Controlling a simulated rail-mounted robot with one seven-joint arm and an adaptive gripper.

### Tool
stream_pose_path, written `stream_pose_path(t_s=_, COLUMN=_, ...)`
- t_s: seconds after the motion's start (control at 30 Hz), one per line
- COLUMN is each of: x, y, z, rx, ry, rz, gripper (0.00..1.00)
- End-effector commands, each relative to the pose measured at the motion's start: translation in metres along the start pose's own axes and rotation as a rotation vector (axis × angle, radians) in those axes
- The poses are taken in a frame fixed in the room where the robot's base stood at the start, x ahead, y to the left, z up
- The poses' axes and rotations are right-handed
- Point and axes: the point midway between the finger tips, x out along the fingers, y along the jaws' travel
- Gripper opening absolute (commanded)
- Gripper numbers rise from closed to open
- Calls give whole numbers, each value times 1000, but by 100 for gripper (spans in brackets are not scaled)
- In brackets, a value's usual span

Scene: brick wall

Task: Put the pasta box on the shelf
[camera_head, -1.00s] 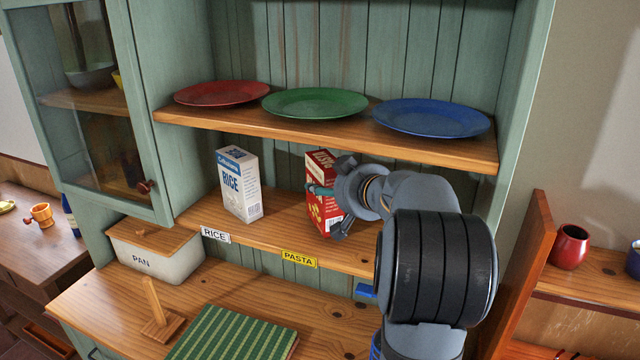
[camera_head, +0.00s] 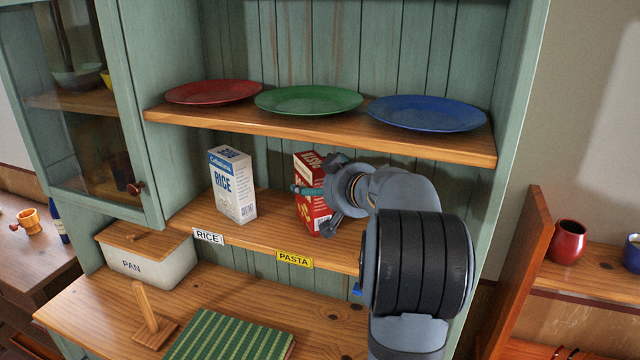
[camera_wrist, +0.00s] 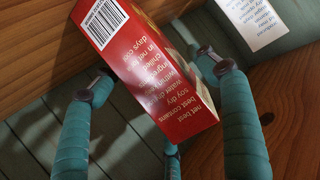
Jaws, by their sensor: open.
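The red pasta box (camera_head: 309,216) stands on the middle shelf (camera_head: 262,228), behind and a little right of the yellow PASTA label (camera_head: 294,260). My gripper (camera_head: 315,207) is at the box from the right and front, with one teal finger showing across its left upper part. In the wrist view the box (camera_wrist: 150,75) lies between the spread teal fingers of my gripper (camera_wrist: 158,72). The gripper is open. I cannot tell whether any finger touches the box. My wrist hides the box's right side.
A white and blue rice box (camera_head: 233,190) stands left on the same shelf, behind the RICE label (camera_head: 208,236). Red (camera_head: 213,92), green (camera_head: 308,100) and blue (camera_head: 426,113) plates lie on the upper shelf (camera_head: 330,138), close above my arm. A PAN container (camera_head: 150,265) stands lower left.

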Motion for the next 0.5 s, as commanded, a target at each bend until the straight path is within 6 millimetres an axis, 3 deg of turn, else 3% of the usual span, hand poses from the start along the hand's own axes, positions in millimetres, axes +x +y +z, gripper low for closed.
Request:
stream_pose_path(t_s=0.33, x=-3, y=1, z=-2, rx=0, ry=1, rz=1, gripper=76)
stream_pose_path(t_s=0.5, x=-26, y=1, z=-3, rx=-2, ry=3, rz=3, gripper=76)
